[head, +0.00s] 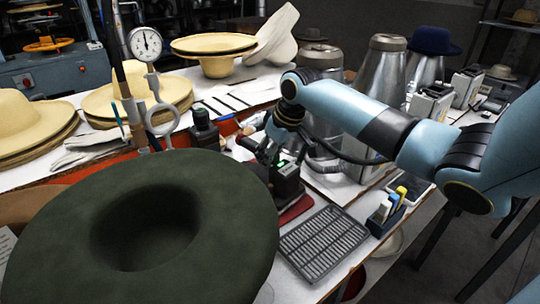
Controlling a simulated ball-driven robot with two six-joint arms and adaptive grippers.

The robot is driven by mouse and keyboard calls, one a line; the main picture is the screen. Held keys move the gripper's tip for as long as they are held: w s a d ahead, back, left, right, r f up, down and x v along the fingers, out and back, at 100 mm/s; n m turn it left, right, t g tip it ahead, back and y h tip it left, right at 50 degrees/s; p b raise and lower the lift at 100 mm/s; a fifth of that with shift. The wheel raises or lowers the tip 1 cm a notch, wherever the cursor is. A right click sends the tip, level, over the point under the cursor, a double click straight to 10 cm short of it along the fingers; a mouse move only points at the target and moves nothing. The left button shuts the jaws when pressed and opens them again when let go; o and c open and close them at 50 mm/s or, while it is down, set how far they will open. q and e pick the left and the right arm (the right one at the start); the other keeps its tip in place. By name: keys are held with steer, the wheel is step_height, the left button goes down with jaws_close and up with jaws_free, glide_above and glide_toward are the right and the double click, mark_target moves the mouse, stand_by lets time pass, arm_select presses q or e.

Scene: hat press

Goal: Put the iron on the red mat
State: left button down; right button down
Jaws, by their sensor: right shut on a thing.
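My right gripper (276,150) reaches down at the middle of the view, its fingers dark and partly hard to make out. It is shut on the iron (288,184), a dark, blocky thing with a small green light near its top. The iron is over the red mat (298,208), which shows as a red strip below and to the right of it. The big green hat hides the mat's left part. I cannot tell whether the iron's underside touches the mat. My left gripper is not in view.
The dark green hat (60,240) fills the front left. A grey slotted grate (323,243) lies right of the mat, with a small holder (384,219) of coloured items beside it. Metal canisters (380,75) stand behind my right arm. Straw hats (30,125) lie at left.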

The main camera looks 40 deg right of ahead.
steer(key=shift+w, duration=0.15)
stand_by(0.4)
steer(key=c, duration=1)
jaws_free()
steer(key=shift+f, duration=0.1)
